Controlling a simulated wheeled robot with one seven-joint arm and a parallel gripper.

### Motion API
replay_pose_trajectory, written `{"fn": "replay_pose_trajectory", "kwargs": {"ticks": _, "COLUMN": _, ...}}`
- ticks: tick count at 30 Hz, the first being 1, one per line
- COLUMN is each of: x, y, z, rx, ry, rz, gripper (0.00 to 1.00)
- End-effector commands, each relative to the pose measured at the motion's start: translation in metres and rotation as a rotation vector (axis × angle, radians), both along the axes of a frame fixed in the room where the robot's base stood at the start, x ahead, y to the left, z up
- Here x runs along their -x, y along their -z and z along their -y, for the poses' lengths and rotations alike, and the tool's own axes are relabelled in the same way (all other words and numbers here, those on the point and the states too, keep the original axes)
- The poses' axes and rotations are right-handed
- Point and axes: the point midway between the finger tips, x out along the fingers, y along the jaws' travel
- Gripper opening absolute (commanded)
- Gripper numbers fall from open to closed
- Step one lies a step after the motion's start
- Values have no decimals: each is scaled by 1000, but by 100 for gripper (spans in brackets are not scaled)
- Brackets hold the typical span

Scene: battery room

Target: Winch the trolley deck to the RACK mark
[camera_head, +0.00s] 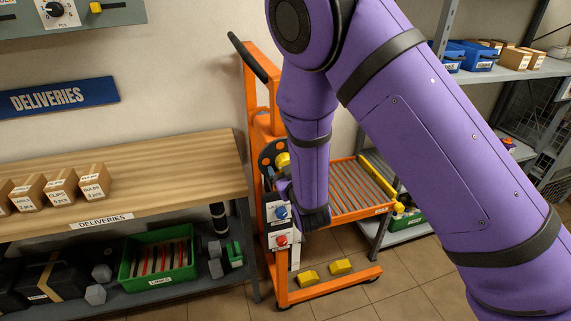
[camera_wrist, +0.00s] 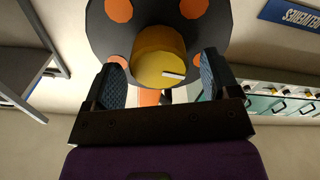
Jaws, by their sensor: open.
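The orange trolley (camera_head: 277,100) stands right of the wooden bench. Its slatted deck (camera_head: 347,188) sits at about mid-height, partly behind my arm. A dark winch wheel (camera_head: 268,157) with a yellow knob (camera_head: 284,160) is on the trolley's upright. In the wrist view the dark wheel (camera_wrist: 158,25) with orange spots fills the top, and its yellow knob (camera_wrist: 155,68) shows between my fingers. My gripper (camera_wrist: 160,72) is open, one finger on each side of the knob; contact cannot be told. No RACK mark is readable.
A box with a blue knob (camera_head: 281,212) and red button (camera_head: 281,240) is below the wheel. Yellow blocks (camera_head: 308,278) lie on the trolley's base. The deliveries bench (camera_head: 150,165) is left; a grey shelf (camera_head: 530,70) with blue bins is right.

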Motion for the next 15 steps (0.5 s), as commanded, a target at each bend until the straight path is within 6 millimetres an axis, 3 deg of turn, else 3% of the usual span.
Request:
{"fn": "replay_pose_trajectory", "kwargs": {"ticks": 9, "x": 58, "y": 1, "z": 16, "rx": 3, "ry": -2, "rz": -3, "gripper": 82}}
{"fn": "replay_pose_trajectory", "kwargs": {"ticks": 15, "x": 80, "y": 1, "z": 23, "rx": 3, "ry": 0, "rz": -2, "gripper": 82}}
